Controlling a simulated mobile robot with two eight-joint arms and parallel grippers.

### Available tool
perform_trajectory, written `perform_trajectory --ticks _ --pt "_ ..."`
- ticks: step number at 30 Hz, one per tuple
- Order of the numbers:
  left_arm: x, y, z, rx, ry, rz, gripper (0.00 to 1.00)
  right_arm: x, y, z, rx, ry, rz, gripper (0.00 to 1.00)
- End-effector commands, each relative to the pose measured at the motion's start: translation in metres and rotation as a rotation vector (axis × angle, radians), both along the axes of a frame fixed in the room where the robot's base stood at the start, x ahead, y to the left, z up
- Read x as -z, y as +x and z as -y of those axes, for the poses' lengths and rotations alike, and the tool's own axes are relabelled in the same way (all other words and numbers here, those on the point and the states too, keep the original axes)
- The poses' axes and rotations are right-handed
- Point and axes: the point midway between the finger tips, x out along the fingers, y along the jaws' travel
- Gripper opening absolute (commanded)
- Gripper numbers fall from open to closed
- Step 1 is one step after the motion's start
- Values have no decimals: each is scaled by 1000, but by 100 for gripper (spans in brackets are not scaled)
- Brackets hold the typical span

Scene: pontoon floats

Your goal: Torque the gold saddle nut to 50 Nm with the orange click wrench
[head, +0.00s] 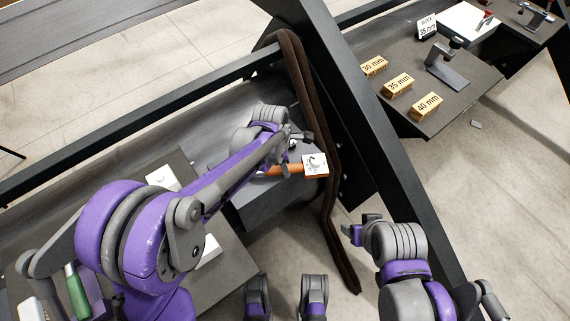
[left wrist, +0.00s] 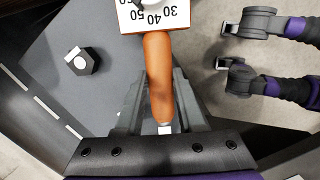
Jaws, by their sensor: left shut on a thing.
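The orange click wrench handle (head: 284,170) lies over the grey surface in the head view. It fills the middle of the left wrist view (left wrist: 158,70). A white scale plate (head: 315,164) with a round knob is at its far end; the wrist view shows numbers such as 30, 40, 50 on the plate (left wrist: 175,16). My left gripper (left wrist: 160,102) is shut around the orange handle, one finger on each side. My right gripper (head: 356,234) is well apart, at the lower right; its jaw gap is unclear. I cannot make out a gold saddle nut in either view.
A dark hexagonal piece with a pale top (left wrist: 82,62) stands left of the handle. A dark slanted beam (head: 375,130) and brown strap (head: 305,90) run close right of the wrench. Gold blocks (head: 397,84) marked 30, 35 and 40 mm sit on a side table (head: 408,112).

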Motion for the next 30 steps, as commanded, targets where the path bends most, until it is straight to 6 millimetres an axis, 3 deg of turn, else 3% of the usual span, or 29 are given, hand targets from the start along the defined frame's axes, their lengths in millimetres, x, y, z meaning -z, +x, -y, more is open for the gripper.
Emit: perform_trajectory --ticks 30 --pt "0 -14 1 94 0 -1 0 1 0 0 0 0 0 65"
